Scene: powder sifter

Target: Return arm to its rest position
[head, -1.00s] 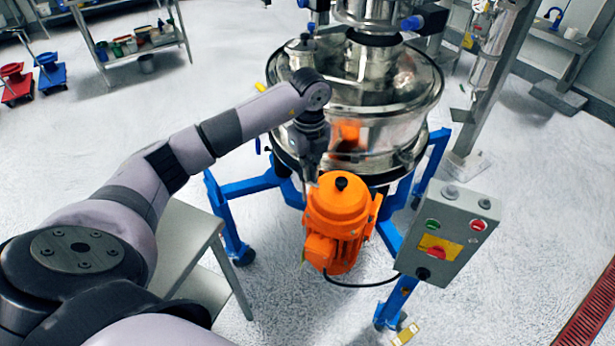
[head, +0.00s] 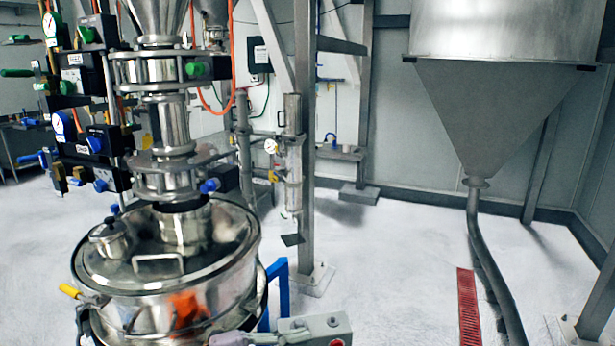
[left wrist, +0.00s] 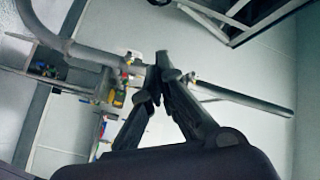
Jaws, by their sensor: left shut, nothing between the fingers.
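My left gripper (left wrist: 160,66) shows in the left wrist view. Its two dark fingers meet at the tips, with nothing between them. Behind it are pale walls, grey pipes and shelving, and it touches nothing that I can see. Neither of my arms shows in the head view. The round steel sifter (head: 170,265) stands at the lower left of the head view, with a small handle on its lid. My right gripper is in neither view.
A grey control box (head: 300,332) is cut off at the bottom edge. A steel post (head: 306,150) stands right of the sifter. A large hopper (head: 490,110) with a pipe (head: 485,250) is at the right. A red floor grate (head: 469,308) lies beside open floor.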

